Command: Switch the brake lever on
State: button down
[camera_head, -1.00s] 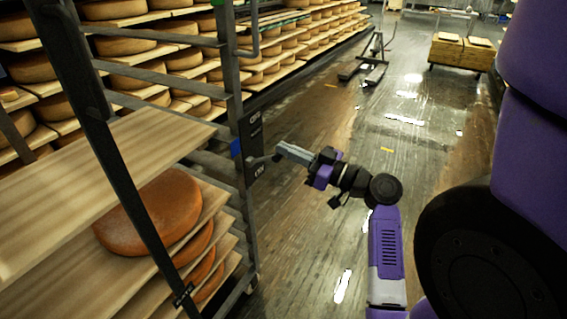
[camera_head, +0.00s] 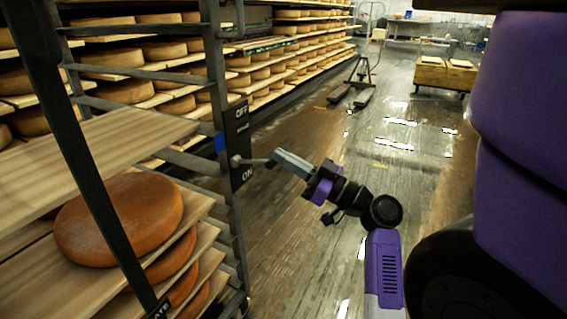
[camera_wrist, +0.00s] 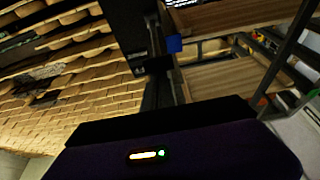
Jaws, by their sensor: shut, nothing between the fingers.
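A dark plate (camera_head: 237,141) is fixed to the rack's upright post. It reads OFF at the top and ON at the bottom. The brake lever (camera_head: 255,162), a short grey rod with a round pivot, sticks out to the right from the plate, just above ON. My gripper (camera_head: 275,157) is shut, with its fingertips at the lever's free end. I cannot tell whether they touch it. The plate also shows dimly in the wrist view (camera_wrist: 138,62); the fingers and the lever cannot be made out there.
The rack's wooden shelves (camera_head: 110,143) hold orange cheese wheels (camera_head: 120,218) at the left. Long shelves of cheese line the wall behind. The wet floor (camera_head: 400,150) right of the rack is open. A pallet jack (camera_head: 358,80) and wooden crates (camera_head: 445,74) stand farther back.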

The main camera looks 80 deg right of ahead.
jog(key=shift+f, duration=0.6)
jog(key=shift+s, duration=0.15)
jog(key=r+v, duration=0.1)
jog(key=v, duration=0.6)
jog(key=shift+s, duration=0.25)
